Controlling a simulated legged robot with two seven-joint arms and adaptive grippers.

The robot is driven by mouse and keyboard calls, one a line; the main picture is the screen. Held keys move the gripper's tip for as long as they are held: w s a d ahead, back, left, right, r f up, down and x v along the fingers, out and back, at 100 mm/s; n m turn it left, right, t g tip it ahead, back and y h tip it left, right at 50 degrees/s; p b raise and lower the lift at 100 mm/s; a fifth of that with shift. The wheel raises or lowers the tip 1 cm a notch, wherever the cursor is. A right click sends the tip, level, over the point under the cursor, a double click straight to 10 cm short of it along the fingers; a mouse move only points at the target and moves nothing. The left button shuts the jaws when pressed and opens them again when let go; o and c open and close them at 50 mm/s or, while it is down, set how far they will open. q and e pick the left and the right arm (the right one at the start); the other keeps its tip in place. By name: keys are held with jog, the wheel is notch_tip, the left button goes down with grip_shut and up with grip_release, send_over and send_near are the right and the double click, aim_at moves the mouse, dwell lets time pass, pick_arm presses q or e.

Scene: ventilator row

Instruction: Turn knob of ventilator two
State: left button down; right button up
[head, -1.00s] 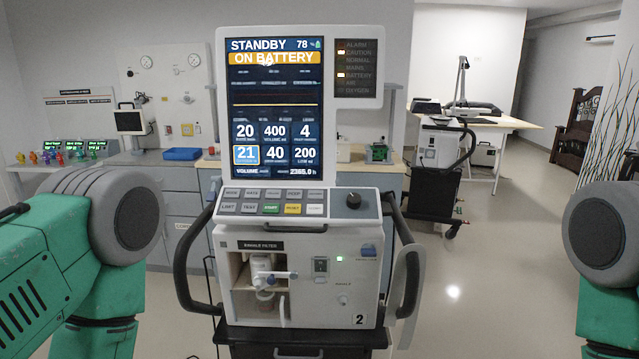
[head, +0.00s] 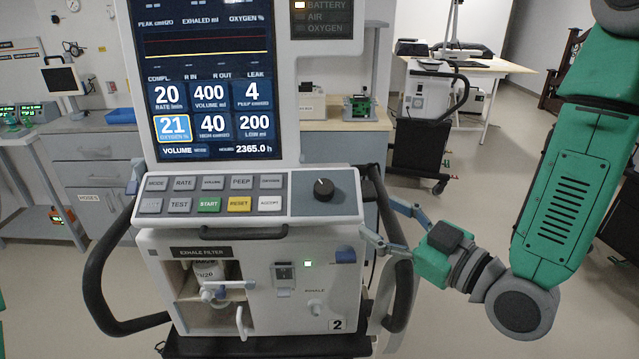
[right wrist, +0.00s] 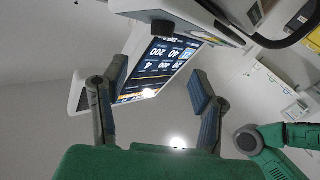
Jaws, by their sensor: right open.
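Ventilator two (head: 262,250), a white machine marked "2", stands in front of me with its screen (head: 205,95) lit and showing an oxygen value of 21 highlighted. Its black round knob (head: 324,187) sits at the right end of the sloped key panel. My right gripper (head: 377,216) is open and empty, to the right of and slightly below the knob, its fingers pointing toward the machine by the right handle. In the right wrist view the dark knob (right wrist: 162,27) shows beyond the open fingers (right wrist: 157,80), apart from them. My left gripper is not in view.
Black curved handles flank the ventilator, the left one (head: 95,270) standing clear. Rows of keys (head: 210,195) lie left of the knob. Another ventilator (head: 428,100) on a cart and a table stand behind at right. Floor at right is open.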

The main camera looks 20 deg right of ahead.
aim_at(330, 190)
jog(key=b+x, duration=0.1)
jog(key=x, duration=0.2)
jog(key=b+x, duration=0.1)
jog(key=x, duration=0.2)
jog(key=b+x, duration=0.1)
jog(key=x, duration=0.3)
jog(key=shift+w+d+f, duration=0.15)
jog(key=shift+w+d, duration=0.05)
jog(key=shift+d, duration=0.15)
jog(key=shift+w+a, duration=1.1)
jog(key=shift+w, duration=0.1)
jog(key=shift+w+a, duration=0.15)
jog(key=shift+a, duration=0.2)
jog(key=shift+d, duration=0.45)
jog(key=c, duration=1.2)
